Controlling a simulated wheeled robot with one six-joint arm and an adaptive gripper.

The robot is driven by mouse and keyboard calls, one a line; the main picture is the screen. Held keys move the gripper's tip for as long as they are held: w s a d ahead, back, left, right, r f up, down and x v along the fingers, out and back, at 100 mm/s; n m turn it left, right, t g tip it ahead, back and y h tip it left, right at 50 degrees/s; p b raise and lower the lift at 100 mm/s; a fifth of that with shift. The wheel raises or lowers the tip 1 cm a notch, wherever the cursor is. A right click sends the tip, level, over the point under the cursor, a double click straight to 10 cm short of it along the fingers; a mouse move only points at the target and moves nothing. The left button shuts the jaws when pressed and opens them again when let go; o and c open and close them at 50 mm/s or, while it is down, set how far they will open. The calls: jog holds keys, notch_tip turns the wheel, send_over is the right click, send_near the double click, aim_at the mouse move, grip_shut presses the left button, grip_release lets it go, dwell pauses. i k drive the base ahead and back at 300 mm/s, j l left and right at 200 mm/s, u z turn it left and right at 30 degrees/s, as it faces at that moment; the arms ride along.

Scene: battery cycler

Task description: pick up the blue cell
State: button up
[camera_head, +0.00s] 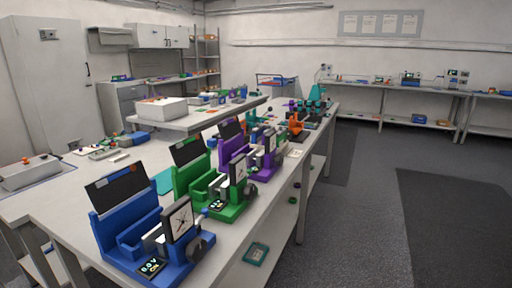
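I cannot single out the blue cell for sure. A blue station (128,222) with a tilted black panel and a dial stands at the near end of the long bench. A small pale cylindrical part shows in its cradle, partly hidden behind the dial (180,218). A small blue object (136,138) lies farther back on the bench, left of the green station (187,175). My gripper is not in view.
A purple station (232,148) stands behind the green one on the white bench (60,205). A raised shelf (190,121) carries a white box (161,108). Open floor (365,210) lies to the right.

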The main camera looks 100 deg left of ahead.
aim_at(257, 137)
jog(key=i+j+u, duration=0.25)
jog(key=j+u, duration=0.3)
jog(key=i+j+u, duration=0.3)
jog(key=j+u, duration=0.25)
jog(key=i+j+u, duration=0.25)
jog(key=i+u, duration=0.15)
jog(key=u, duration=0.2)
jog(key=i+j+u, duration=0.1)
jog(key=i+u, duration=0.8)
jog(key=u, duration=0.2)
jog(key=i+l+u, duration=0.3)
jog(key=u, duration=0.25)
jog(key=i+l+u, duration=0.4)
jog(key=u, duration=0.2)
jog(key=i+l+u, duration=0.2)
jog(key=l+u, duration=0.35)
